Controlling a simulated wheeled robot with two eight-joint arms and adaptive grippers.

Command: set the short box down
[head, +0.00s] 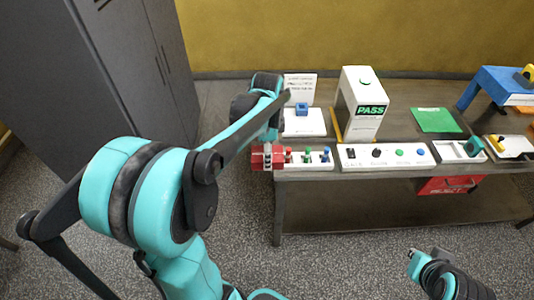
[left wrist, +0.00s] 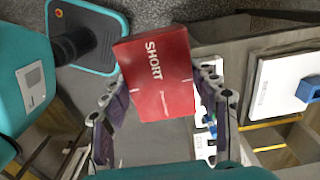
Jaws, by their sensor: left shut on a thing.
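The short box is red with white "SHORT" lettering in the left wrist view (left wrist: 157,75). It sits between the two dark fingers of my left gripper (left wrist: 163,100), which is shut on it. In the head view the red short box (head: 266,158) shows at the left front corner of the table, beside a white strip of pegs. Whether it touches the table is unclear. My left arm hides most of that gripper there. My right arm (head: 450,278) shows at the lower right over the floor; its finger state cannot be made out.
The table (head: 390,200) holds a peg strip (head: 310,158), a button panel (head: 385,156), a white PASS box (head: 362,104), a green mat (head: 436,120) and a blue stand (head: 490,88). A red bin (head: 445,185) hangs under the front edge. Grey cabinets (head: 115,70) stand left.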

